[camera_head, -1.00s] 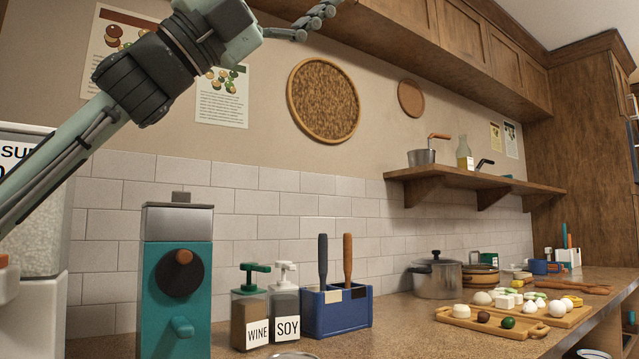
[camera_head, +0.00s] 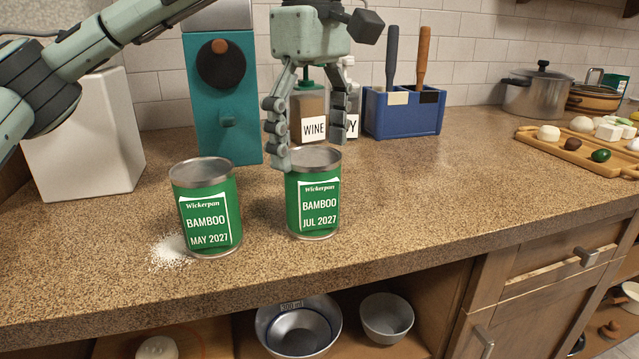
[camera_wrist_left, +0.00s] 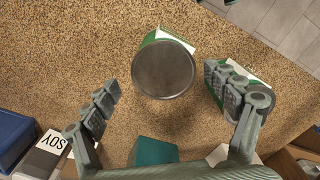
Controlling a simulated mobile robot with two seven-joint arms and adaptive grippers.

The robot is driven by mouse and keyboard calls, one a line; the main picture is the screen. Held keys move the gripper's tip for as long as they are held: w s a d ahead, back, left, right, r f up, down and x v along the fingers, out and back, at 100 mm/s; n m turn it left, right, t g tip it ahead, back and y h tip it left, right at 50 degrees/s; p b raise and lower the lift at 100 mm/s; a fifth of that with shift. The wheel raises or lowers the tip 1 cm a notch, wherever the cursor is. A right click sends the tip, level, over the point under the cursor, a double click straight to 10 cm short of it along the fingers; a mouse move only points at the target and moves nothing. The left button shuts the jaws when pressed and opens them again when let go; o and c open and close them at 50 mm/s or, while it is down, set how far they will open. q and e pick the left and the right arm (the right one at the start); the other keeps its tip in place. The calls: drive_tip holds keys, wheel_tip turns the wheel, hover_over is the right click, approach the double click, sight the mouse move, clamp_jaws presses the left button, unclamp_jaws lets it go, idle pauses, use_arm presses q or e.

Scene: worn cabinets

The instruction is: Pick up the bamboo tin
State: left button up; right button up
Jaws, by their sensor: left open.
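Two green bamboo tins stand upright on the counter. The tin marked JUL 2027 (camera_head: 313,208) is on the right; the tin marked MAY 2027 (camera_head: 207,215) is on the left. My left gripper (camera_head: 311,152) is open and points down over the JUL 2027 tin, with one finger overlapping its left rim in the head view. In the left wrist view, the round lid of that tin (camera_wrist_left: 163,70) shows between the spread fingers; contact cannot be told. The other tin (camera_wrist_left: 240,72) is partly hidden behind the right finger there. My right gripper is out of view.
White grains (camera_head: 172,250) lie beside the MAY 2027 tin. Behind stand a teal grinder (camera_head: 222,130), a WINE bottle (camera_head: 308,110) and a blue utensil holder (camera_head: 405,118). Metal bowls (camera_head: 386,318) sit on the shelf below.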

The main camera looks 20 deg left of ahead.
sight(313, 189)
use_arm(q)
drive_tip(key=f, duration=0.6)
drive_tip(key=shift+s+f, duration=0.2)
drive_tip(key=shift+s, duration=0.1)
drive_tip(key=shift+d+r, duration=0.1)
drive_tip(key=c, duration=1.7)
